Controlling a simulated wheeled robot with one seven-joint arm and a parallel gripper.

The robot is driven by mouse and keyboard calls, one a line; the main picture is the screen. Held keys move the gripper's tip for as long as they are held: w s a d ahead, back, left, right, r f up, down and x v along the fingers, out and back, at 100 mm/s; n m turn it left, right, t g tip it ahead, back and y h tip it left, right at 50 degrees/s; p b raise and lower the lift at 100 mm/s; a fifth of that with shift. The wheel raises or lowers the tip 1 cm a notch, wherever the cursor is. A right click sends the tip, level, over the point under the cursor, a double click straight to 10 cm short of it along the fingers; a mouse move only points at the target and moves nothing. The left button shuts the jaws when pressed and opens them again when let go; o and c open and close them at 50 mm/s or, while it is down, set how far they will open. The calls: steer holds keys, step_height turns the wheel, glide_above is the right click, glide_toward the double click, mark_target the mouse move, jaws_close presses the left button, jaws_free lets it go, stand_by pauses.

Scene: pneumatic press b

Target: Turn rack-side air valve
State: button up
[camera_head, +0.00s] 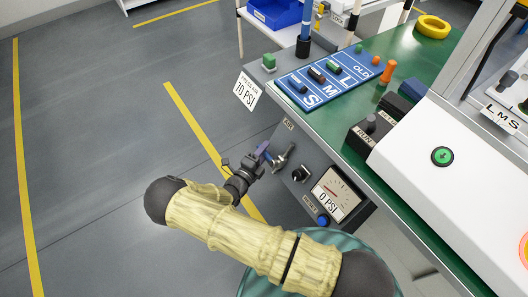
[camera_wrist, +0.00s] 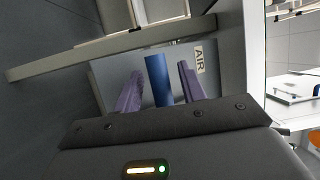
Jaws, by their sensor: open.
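The air valve (camera_head: 284,156) is a metal fitting on the grey side panel, below the AIR label (camera_head: 289,125). Its blue handle (camera_wrist: 157,80) stands between my gripper's two purple fingers in the wrist view, with a visible gap on each side. My gripper (camera_head: 263,152) is open at the valve, reaching in from the lower left in the head view. The AIR label (camera_wrist: 199,60) also shows beside the right finger in the wrist view.
Right of the valve on the panel are a black knob (camera_head: 300,174), a gauge (camera_head: 336,194) reading 0 PSI and a blue button (camera_head: 323,221). The green bench top (camera_head: 352,125) overhangs above. Open floor (camera_head: 100,120) lies to the left.

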jaws_close()
